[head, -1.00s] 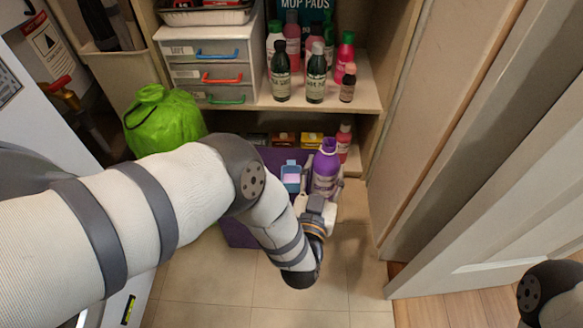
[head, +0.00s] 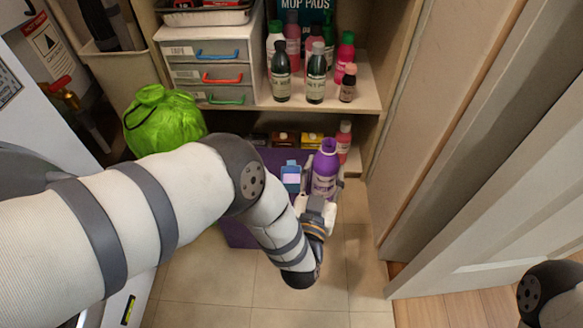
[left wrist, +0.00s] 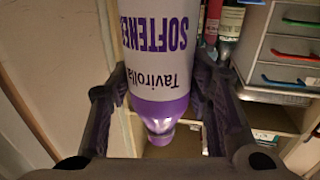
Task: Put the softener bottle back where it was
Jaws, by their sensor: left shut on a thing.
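The softener bottle (head: 324,170) is purple with a pale label. It is upright in the head view, in front of the lower shelf. In the left wrist view the softener bottle (left wrist: 160,50) appears upside down, with "SOFTENER" and "Tavirolla" on its label. My left gripper (head: 325,190) is shut on the bottle, with a finger on each side of it; these fingers also show in the left wrist view. The bottle's base is partly hidden behind the gripper in the head view. My right gripper is out of view; only part of the right arm shows at the lower right corner.
A purple box (head: 240,233) stands on the tiled floor beside the bottle, partly hidden by my arm. A green bag (head: 163,120) is at its left. The upper shelf (head: 370,95) holds several bottles and a drawer unit (head: 213,70). A white door (head: 510,200) stands open at right.

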